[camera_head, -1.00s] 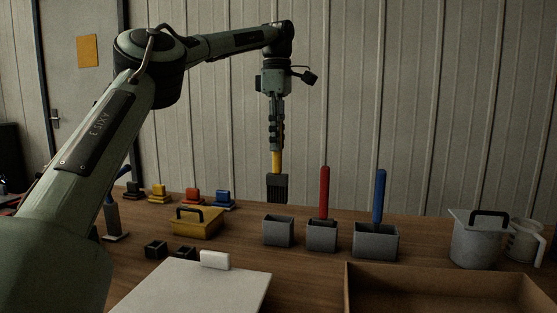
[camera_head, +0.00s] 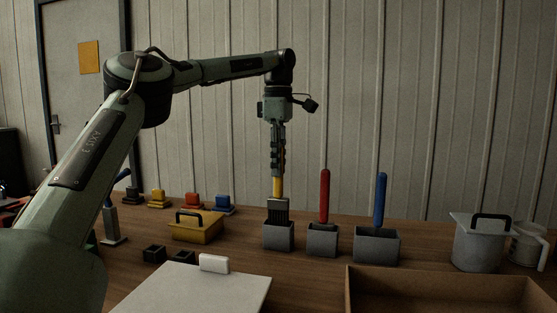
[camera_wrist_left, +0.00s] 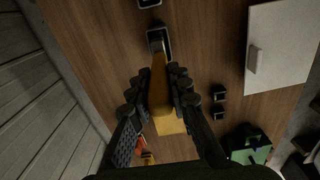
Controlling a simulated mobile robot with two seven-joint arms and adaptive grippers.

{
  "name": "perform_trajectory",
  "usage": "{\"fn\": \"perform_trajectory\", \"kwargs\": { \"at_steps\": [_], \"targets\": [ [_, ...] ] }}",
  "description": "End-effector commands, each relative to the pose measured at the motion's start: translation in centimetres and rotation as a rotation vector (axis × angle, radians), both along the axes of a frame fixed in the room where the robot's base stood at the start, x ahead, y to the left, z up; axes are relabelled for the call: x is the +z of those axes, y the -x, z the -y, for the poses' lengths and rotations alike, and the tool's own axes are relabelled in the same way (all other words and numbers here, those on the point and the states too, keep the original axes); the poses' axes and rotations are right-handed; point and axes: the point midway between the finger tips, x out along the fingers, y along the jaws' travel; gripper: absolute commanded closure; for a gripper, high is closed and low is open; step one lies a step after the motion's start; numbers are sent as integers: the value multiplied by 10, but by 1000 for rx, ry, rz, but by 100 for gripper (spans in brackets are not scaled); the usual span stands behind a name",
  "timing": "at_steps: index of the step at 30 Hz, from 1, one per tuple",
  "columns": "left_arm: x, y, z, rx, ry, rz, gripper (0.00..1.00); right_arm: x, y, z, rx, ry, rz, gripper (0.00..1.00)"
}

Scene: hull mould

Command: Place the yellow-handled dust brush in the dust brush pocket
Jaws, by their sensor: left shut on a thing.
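The yellow-handled dust brush (camera_head: 278,188) hangs upright, bristles down, from my left gripper (camera_head: 277,172). The gripper is shut on the upper part of its yellow handle. The dark bristles meet the opening of the leftmost grey pocket (camera_head: 278,238), and their lowest ends are hidden at its rim; I cannot tell how deep they reach. In the left wrist view the yellow handle (camera_wrist_left: 160,75) runs between the fingers towards the same pocket (camera_wrist_left: 167,45). My right gripper is not in view.
Close on the right, one grey pocket (camera_head: 322,241) holds a red-handled tool (camera_head: 325,197) and another (camera_head: 376,247) a blue-handled one (camera_head: 380,202). A yellow box (camera_head: 197,230) stands to the left. A white panel (camera_head: 195,290) and a brown tray (camera_head: 440,272) lie in front.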

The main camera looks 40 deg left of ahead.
Motion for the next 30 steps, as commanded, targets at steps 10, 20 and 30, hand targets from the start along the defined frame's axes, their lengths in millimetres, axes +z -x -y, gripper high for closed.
{"fn": "perform_trajectory", "kwargs": {
  "at_steps": [10,20,30],
  "targets": [
    [-2,0,0,0,0,1,61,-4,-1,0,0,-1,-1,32],
    [1,0,0,0,0,1,61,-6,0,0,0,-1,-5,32],
    [63,-1,0,0,-3,3,61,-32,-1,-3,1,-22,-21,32]
  ]
}}
